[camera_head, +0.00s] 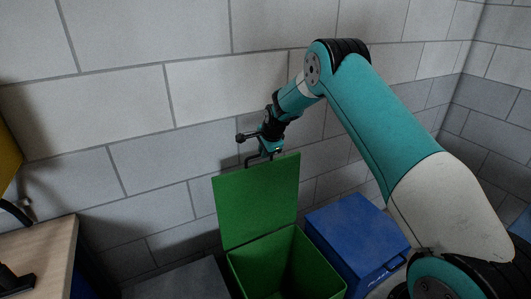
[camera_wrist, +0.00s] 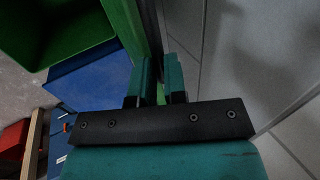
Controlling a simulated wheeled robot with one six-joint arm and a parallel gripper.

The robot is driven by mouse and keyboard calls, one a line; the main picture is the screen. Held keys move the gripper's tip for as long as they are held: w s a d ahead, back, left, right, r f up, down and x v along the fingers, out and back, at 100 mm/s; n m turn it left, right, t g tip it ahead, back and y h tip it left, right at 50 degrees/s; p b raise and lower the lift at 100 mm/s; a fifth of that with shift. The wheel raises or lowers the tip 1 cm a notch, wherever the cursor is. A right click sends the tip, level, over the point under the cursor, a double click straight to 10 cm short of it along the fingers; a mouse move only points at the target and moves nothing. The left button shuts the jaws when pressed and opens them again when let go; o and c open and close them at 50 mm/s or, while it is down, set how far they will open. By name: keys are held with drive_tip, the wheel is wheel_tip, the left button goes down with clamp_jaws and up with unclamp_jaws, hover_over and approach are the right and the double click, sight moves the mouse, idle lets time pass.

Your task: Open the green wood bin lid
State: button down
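The green wood bin (camera_head: 262,262) stands below my gripper, and its inside shows from above. Its green lid (camera_head: 255,200) stands up, roughly vertical, at the bin's back by the wall. My gripper (camera_head: 267,152) is at the lid's top edge, beside a dark handle-like bar (camera_head: 249,160). In the wrist view the two teal fingers of my gripper (camera_wrist: 160,80) are a narrow gap apart, close to the lid (camera_wrist: 124,22). Whether they hold the bar or the lid's edge cannot be told. The bin's inside (camera_wrist: 60,30) shows at upper left there.
A blue bin (camera_head: 350,232) with a closed lid stands right of the green bin; it also shows in the wrist view (camera_wrist: 90,85). A grey surface (camera_head: 180,280) lies to the left, then a wooden bench (camera_head: 40,255). The block wall (camera_head: 205,90) is close behind.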

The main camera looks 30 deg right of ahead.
drive_tip(key=c, duration=1.2)
unclamp_jaws()
drive_tip(key=shift+f, duration=0.15)
drive_tip(key=shift+o, duration=0.2)
drive_tip(key=b+v, duration=0.5)
drive_tip(key=v, duration=1.2)
drive_tip(key=shift+s+r, duration=0.15)
drive_tip(key=shift+r, duration=0.1)
